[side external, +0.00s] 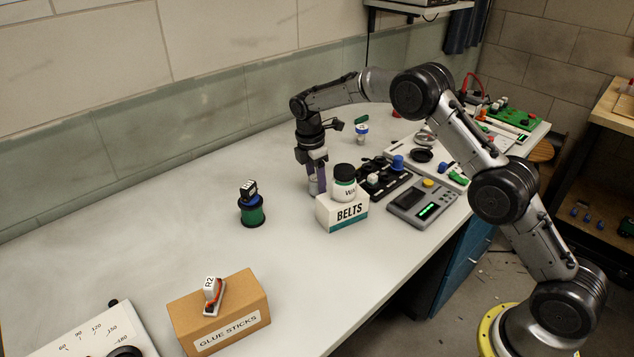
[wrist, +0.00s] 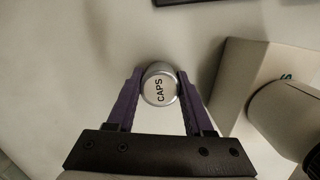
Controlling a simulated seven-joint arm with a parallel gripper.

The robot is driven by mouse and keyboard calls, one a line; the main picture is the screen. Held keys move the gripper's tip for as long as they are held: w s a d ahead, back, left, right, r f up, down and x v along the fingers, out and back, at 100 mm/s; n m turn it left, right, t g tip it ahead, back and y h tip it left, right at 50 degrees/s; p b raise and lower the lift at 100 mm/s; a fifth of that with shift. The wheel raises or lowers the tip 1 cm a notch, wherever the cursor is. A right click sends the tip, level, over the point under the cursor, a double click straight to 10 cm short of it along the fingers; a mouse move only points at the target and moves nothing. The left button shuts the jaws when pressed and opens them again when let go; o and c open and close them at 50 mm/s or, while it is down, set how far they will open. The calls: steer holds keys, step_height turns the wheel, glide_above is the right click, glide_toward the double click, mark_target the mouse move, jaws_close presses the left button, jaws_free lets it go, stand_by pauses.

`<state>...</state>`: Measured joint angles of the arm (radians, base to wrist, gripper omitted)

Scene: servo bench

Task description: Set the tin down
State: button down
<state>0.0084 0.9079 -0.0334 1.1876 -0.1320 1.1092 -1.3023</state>
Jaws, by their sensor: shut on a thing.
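A small silver tin (wrist: 159,92) with a lid marked CAPS sits between the two purple fingers of my gripper (wrist: 160,78) in the wrist view. The fingers touch it on both sides. In the side view my gripper (side external: 317,178) points down with the tin (side external: 314,187) at its fingertips, just left of and behind the BELTS box. The tin looks upright and low over the pale bench. I cannot tell whether its base touches the bench.
The white BELTS box (side external: 342,212) with a white jar (side external: 344,184) on top stands close to my gripper. A black device (side external: 383,178) lies to the right. A green spool (side external: 251,211) stands to the left, with clear bench between.

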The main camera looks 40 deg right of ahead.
steer(key=shift+f, duration=0.25)
steer(key=shift+c, duration=1.4)
jaws_free()
steer(key=shift+r, duration=0.1)
